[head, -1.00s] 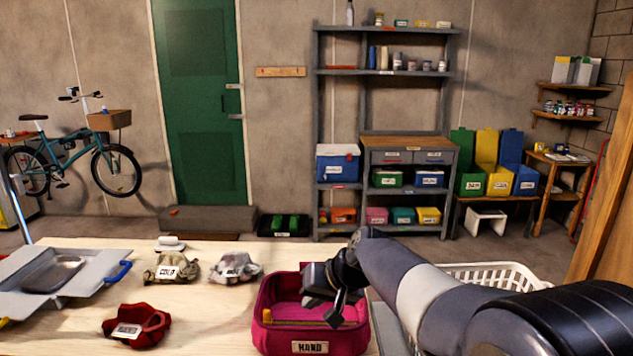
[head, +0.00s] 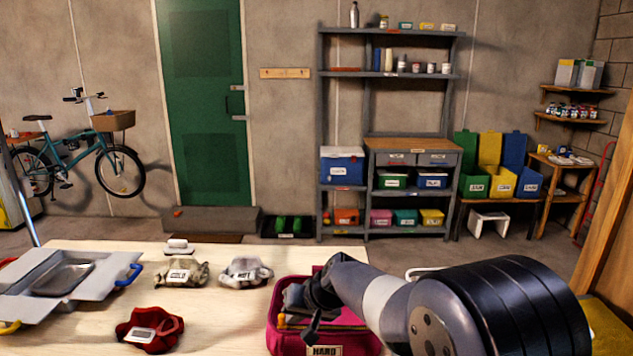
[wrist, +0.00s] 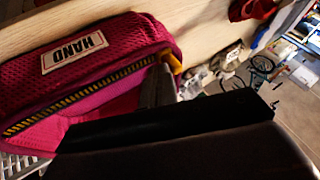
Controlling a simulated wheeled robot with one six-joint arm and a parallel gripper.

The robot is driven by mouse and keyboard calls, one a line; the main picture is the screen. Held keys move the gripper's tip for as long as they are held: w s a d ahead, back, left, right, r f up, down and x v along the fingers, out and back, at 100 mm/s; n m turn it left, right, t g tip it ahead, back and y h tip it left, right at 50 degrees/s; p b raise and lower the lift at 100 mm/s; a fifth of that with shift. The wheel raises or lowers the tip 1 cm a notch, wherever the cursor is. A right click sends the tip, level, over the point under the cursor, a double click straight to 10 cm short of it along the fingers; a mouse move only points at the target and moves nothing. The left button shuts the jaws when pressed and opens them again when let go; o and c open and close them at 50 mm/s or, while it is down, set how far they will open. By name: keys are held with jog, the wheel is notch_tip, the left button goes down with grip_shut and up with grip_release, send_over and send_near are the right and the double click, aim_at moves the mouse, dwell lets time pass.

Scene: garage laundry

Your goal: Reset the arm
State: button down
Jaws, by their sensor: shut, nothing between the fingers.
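My arm reaches in from the lower right in the head view. My gripper (head: 312,306) is over the open pink fabric bin (head: 276,330) labelled "HAND", low near its rim; whether they touch I cannot tell. The gripper is shut and empty. In the wrist view, the dark gripper (wrist: 165,105) fills the lower middle, and the pink bin (wrist: 35,90) with its label and striped edge lies beside it at the left. The arm and gripper hide part of the bin's inside.
A red cloth bundle (head: 150,329), a tan bundle (head: 181,273) and a grey bundle (head: 246,271) lie on the wooden table (head: 220,310), left of the bin. A grey tray (head: 35,291) sits at the far left. Shelves (head: 390,190) stand behind.

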jog(key=d, duration=2.4)
jog(key=v, duration=0.7)
jog(key=shift+a, duration=0.1)
